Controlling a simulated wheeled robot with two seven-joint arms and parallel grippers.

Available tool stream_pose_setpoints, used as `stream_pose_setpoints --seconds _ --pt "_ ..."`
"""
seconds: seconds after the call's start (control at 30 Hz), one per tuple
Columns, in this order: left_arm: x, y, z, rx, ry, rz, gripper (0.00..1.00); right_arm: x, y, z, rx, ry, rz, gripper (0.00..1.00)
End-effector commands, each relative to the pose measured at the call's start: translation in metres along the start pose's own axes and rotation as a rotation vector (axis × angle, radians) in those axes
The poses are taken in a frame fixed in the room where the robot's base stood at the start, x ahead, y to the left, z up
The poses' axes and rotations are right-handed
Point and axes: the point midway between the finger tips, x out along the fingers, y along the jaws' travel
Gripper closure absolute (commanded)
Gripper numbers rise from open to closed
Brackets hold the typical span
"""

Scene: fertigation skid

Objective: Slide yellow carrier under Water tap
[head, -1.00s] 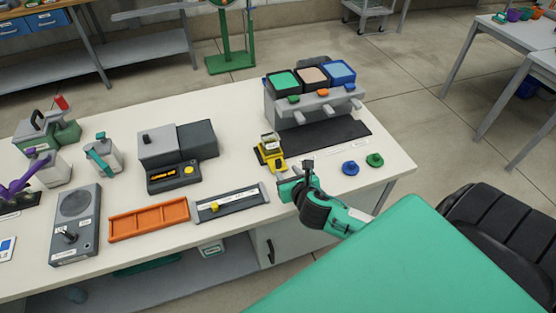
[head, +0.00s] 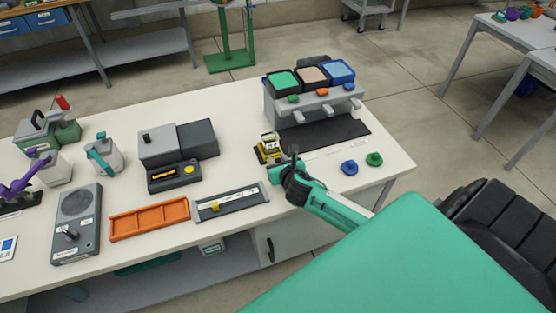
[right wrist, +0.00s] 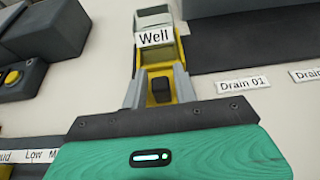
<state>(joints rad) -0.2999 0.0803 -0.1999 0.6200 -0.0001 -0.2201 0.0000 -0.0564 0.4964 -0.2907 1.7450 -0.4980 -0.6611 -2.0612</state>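The yellow carrier (head: 260,155) stands on the table left of the dispenser's dark mat, with a clear vessel on it. In the right wrist view the carrier (right wrist: 183,85) shows a "Well" label and a black knob on its near end. My right gripper (head: 284,168) reaches it from the front right. Its grey fingers (right wrist: 160,88) lie on both sides of the carrier's narrow handle and look closed on it. The dispenser (head: 285,107) has three taps with green, orange and blue knobs above grey spouts. No tap name is readable, so I cannot tell which is Water. My left gripper is not seen.
The dark mat (head: 345,132) under the spouts is clear. A blue knob (head: 349,168) and a green knob (head: 374,159) stand to the right. A grey slider panel (head: 230,203) lies front left.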

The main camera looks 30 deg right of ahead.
Motion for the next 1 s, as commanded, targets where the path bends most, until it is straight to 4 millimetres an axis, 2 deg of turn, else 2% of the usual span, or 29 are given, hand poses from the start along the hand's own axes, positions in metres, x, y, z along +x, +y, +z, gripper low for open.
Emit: stream_pose_setpoints --seconds 0.03,0.13,0.37,0.53,0.67,1.0 --pt "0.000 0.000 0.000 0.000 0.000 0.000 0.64 0.000 0.000 0.000 0.000 0.000 0.000 0.82" --pt "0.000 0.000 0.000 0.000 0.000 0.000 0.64 0.000 0.000 0.000 0.000 0.000 0.000 1.00" --pt "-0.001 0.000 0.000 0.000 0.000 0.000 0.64 0.000 -0.001 0.000 -0.001 0.000 0.000 1.00" --pt "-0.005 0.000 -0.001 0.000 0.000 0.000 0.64 -0.001 -0.013 0.001 -0.003 0.001 -0.001 1.00" --pt "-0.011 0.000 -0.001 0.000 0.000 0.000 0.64 -0.001 -0.035 0.002 -0.006 0.002 -0.002 1.00" --pt "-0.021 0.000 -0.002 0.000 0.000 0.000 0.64 -0.001 -0.115 0.001 -0.006 0.002 -0.003 1.00"
